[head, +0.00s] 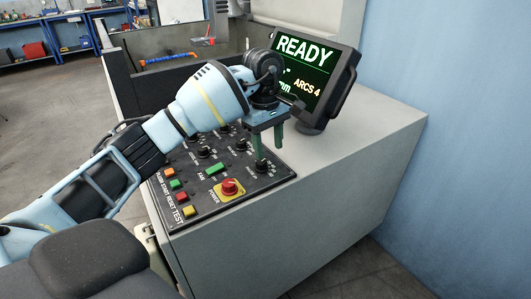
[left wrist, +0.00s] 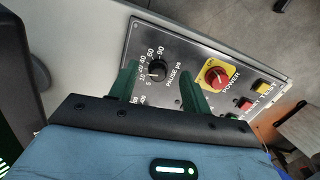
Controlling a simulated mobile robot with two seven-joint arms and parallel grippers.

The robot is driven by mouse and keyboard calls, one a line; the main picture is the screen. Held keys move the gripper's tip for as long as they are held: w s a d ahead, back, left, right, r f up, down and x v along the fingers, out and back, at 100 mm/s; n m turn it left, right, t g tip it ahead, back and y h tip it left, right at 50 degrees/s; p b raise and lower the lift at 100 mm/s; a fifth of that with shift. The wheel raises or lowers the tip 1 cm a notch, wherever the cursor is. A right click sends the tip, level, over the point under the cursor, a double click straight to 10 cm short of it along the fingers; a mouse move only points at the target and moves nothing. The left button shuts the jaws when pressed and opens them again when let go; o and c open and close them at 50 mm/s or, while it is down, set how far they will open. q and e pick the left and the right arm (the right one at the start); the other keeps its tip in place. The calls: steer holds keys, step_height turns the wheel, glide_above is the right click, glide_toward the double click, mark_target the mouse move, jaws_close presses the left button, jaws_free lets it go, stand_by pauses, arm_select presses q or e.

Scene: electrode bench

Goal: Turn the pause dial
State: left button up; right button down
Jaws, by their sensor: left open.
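The pause dial (left wrist: 157,69) is a small black knob with a numbered scale and the label PAUSE on the dark panel (left wrist: 205,50). In the head view the dial (head: 262,166) is at the panel's right corner, just below my left gripper (head: 269,146). My left gripper is open, with green fingers pointing down. In the left wrist view its fingers (left wrist: 160,82) appear on either side of the dial; I cannot tell whether they touch it. My right gripper is in neither view.
A red power knob (head: 229,187) on a yellow plate is close by, with coloured buttons (head: 174,184) and several other black knobs. A screen (head: 310,75) reading READY stands behind the gripper. The grey bench top (head: 365,135) to the right is clear.

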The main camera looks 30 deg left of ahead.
mark_target(262, 161)
arm_select(q)
steer(key=a+r, duration=0.1)
steer(key=a+y, duration=0.1)
steer(key=shift+w+a+r, duration=0.35)
steer(key=shift+w+r, duration=0.05)
steer(key=shift+r, duration=0.1)
steer(key=shift+s+d, duration=0.1)
steer(key=shift+s, duration=0.1)
step_height(262, 161, down, 6)
steer(key=shift+f, duration=0.85)
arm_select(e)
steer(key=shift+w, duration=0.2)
